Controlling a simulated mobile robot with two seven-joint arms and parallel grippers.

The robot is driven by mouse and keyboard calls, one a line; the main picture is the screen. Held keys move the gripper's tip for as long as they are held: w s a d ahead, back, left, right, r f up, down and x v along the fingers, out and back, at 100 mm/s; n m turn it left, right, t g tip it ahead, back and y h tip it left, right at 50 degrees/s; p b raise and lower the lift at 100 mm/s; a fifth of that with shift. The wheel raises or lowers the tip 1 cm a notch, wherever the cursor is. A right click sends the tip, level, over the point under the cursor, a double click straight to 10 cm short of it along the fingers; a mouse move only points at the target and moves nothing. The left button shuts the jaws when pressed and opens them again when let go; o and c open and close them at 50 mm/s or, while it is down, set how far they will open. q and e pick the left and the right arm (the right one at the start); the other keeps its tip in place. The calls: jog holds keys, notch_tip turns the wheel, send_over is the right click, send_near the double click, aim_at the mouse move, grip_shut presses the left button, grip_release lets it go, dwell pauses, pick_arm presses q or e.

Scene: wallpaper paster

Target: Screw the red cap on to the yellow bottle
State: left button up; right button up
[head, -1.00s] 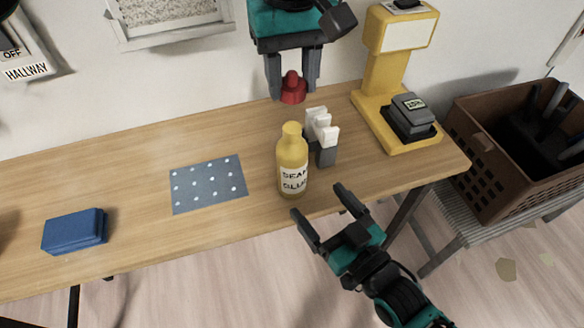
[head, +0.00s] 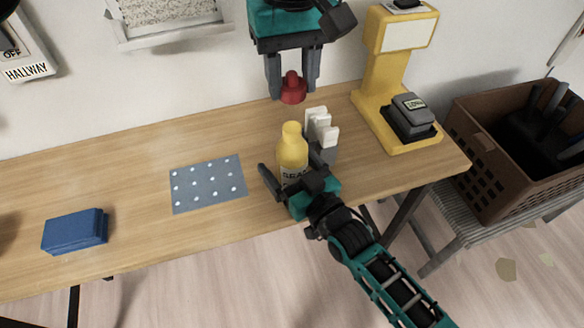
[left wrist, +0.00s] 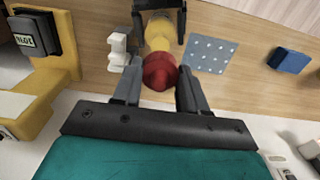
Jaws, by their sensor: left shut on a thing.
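The yellow bottle (head: 292,150) stands upright near the table's front edge, its neck bare and its lower label partly hidden by my right gripper. My right gripper (head: 296,178) reaches in from the lower right, its fingers open on either side of the bottle, with a gap showing at the left finger. My left gripper (head: 292,92) hangs from the top, shut on the red cap (head: 292,88), behind and above the bottle in the picture. In the left wrist view the red cap (left wrist: 160,72) sits between the fingers, with the yellow bottle (left wrist: 158,35) beyond it.
A white and grey item (head: 321,128) stands close to the bottle's right. A dotted blue-grey mat (head: 208,184) and a blue block (head: 75,231) lie to the left. A yellow machine (head: 383,75) stands at the back right, beside a brown crate (head: 487,170).

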aim_at(292, 128)
jog(key=shift+w+a, duration=0.1)
jog(key=shift+w, duration=0.05)
jog(key=c, duration=1.5)
pick_arm(q)
jog(key=shift+f, duration=2.5)
